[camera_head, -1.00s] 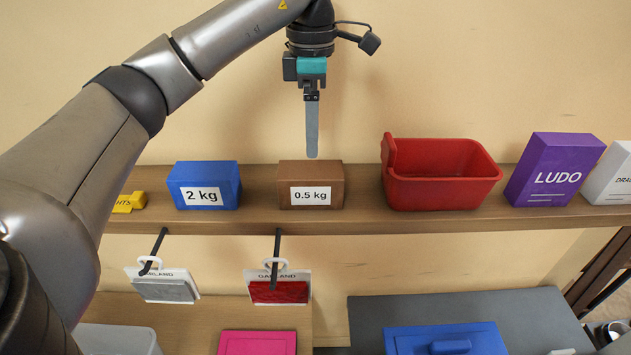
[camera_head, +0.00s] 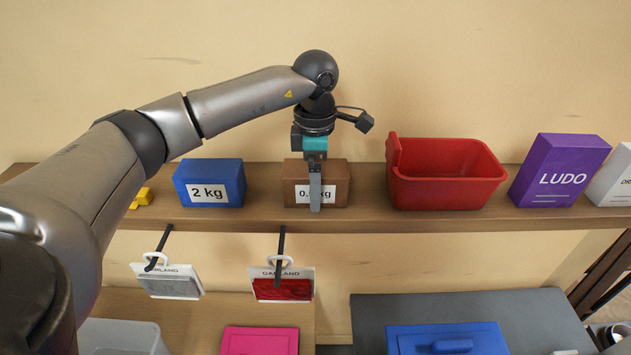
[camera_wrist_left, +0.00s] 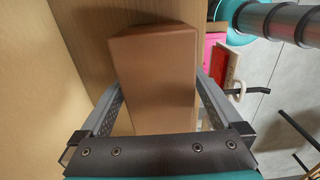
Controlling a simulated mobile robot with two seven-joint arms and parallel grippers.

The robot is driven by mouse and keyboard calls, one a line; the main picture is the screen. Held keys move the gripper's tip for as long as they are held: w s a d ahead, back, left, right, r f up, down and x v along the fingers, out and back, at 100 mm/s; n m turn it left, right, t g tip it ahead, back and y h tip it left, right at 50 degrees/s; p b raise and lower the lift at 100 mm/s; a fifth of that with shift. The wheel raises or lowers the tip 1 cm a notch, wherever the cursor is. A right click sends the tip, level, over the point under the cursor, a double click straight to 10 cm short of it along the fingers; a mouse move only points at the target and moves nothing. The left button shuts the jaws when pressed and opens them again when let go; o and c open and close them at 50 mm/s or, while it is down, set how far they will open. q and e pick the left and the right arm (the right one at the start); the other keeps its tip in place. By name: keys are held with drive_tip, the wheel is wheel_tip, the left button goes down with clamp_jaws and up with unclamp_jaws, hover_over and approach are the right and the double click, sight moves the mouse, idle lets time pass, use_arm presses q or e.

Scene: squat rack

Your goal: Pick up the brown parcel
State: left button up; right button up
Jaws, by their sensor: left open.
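The brown parcel (camera_head: 334,183) with a white "0.5 kg" label stands on the wooden shelf, between a blue box and a red bin. My left gripper (camera_head: 315,207) points down at it in the head view, and one finger covers part of the label. In the left wrist view the parcel (camera_wrist_left: 155,75) lies between the two spread fingers of the left gripper (camera_wrist_left: 155,100). The jaws are open, one finger on each side of the parcel. Whether either finger touches it I cannot tell. My right gripper is not in view.
The blue "2 kg" box (camera_head: 209,184) stands to the left and the red bin (camera_head: 446,188) to the right on the shelf (camera_head: 270,218). A purple LUDO box (camera_head: 558,170) is farther right. Garland packs (camera_head: 282,288) hang on hooks below the shelf edge.

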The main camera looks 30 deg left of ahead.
use_arm(q)
drive_tip(key=shift+c, duration=0.2)
clamp_jaws()
idle(0.6)
